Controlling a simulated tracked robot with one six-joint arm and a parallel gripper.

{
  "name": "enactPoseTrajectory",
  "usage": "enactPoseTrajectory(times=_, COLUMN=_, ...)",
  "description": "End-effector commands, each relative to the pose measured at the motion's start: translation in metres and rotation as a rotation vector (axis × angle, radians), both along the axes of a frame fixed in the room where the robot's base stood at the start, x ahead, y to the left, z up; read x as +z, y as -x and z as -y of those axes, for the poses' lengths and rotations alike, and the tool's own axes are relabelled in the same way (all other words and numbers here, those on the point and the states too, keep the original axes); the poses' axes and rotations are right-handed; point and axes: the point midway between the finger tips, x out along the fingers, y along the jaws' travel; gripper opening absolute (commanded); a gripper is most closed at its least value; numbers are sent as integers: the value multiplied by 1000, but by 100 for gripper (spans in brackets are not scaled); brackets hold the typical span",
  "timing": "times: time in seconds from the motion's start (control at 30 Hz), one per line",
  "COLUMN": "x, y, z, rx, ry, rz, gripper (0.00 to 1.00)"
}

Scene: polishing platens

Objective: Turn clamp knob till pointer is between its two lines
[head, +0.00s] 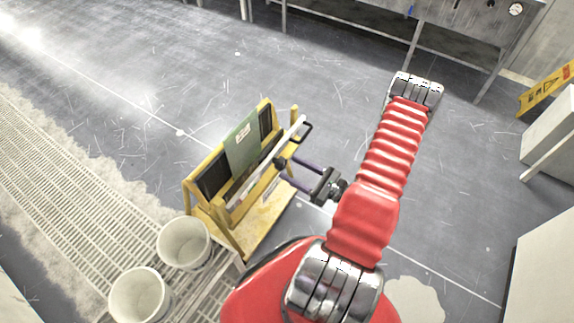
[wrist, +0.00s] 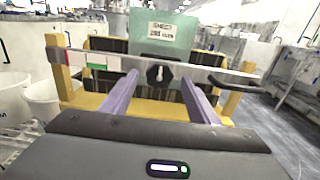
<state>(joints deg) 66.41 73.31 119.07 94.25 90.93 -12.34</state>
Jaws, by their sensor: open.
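The clamp knob (wrist: 157,73) is a small dark knob with a pale mark, on the silver bar (wrist: 210,75) across the front of the yellow stand. In the wrist view my gripper (wrist: 160,79) is open, with one purple finger on each side of the knob. I see gaps between the fingers and the knob. In the head view my gripper (head: 288,168) reaches left to the bar (head: 262,165), and the knob is hard to make out. A green, white and red strip (wrist: 90,60) is on the bar's left part. I cannot make out the two lines or the pointer's direction.
The yellow stand (head: 266,218) holds dark slabs and a green labelled panel (head: 243,143). A black loop handle (wrist: 234,80) is at the bar's right end. White buckets (head: 184,243) stand on the grating at lower left. The floor behind the stand is clear.

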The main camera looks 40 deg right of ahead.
Motion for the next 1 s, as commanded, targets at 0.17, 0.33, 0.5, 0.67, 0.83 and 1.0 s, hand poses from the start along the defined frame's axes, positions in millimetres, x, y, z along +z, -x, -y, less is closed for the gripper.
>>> enactPoseTrajectory(times=0.17, x=0, y=-18, z=-7, rx=3, ry=1, rz=-1, gripper=55)
enactPoseTrajectory(times=0.33, x=0, y=-28, z=-10, rx=2, ry=1, rz=0, gripper=55)
enactPoseTrajectory(times=0.5, x=0, y=-32, z=-11, rx=0, ry=1, rz=0, gripper=55)
enactPoseTrajectory(times=0.67, x=0, y=-31, z=-11, rx=-1, ry=1, rz=0, gripper=55)
enactPoseTrajectory(times=0.83, x=0, y=-31, z=-11, rx=0, ry=0, rz=0, gripper=46)
enactPoseTrajectory(times=1.0, x=0, y=-31, z=-11, rx=0, ry=1, rz=0, gripper=34)
